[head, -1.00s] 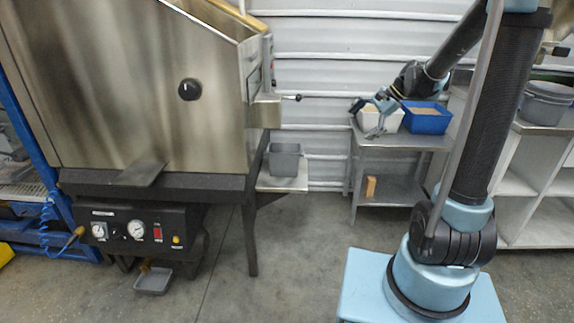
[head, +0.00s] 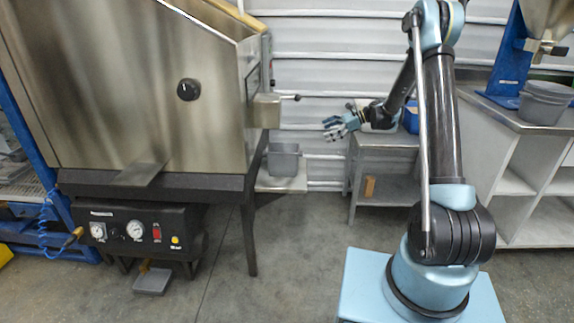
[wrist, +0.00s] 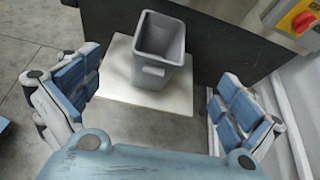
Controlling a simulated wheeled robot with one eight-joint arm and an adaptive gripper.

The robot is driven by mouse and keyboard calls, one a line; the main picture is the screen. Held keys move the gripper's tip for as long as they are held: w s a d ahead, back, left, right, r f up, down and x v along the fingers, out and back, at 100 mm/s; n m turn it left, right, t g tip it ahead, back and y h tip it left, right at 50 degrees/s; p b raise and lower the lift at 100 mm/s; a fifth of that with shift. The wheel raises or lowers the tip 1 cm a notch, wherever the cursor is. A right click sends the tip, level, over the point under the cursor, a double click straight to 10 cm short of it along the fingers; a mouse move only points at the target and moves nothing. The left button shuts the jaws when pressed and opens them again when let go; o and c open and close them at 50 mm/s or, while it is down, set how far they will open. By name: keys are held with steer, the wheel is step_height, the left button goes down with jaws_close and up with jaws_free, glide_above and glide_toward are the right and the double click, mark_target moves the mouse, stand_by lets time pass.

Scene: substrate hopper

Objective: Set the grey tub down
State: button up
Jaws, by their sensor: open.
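The grey tub (head: 283,160) stands upright on a small pale shelf (head: 282,185) at the right side of the steel hopper. In the wrist view the tub (wrist: 160,52) is empty, with its open top and a front handle showing, and it sits on the pale shelf (wrist: 112,82). My gripper (head: 334,128) is open and empty, to the right of the tub and above it. In the wrist view its two blue-padded fingers (wrist: 150,98) are spread wide, apart from the tub.
The steel hopper (head: 120,90) fills the left, with a spout and lever (head: 268,110) above the tub. A metal table (head: 385,142) with a blue bin (head: 411,118) stands behind my arm. Grey tubs (head: 545,102) sit on the right counter. The floor between is clear.

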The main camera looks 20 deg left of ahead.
steer(key=a+f, duration=0.1)
steer(key=f, duration=0.1)
glide_toward(288, 146)
steer(key=shift+m+g+y, duration=0.3)
steer(key=s+a, duration=0.2)
steer(key=s+a+f, duration=0.1)
steer(key=s+a, duration=0.1)
steer(key=a, duration=0.1)
steer(key=s+a+f, duration=0.1)
steer(key=s+a, duration=0.1)
steer(key=shift+a+f, duration=0.15)
steer(key=shift+a, duration=0.15)
steer(key=c, duration=1.8)
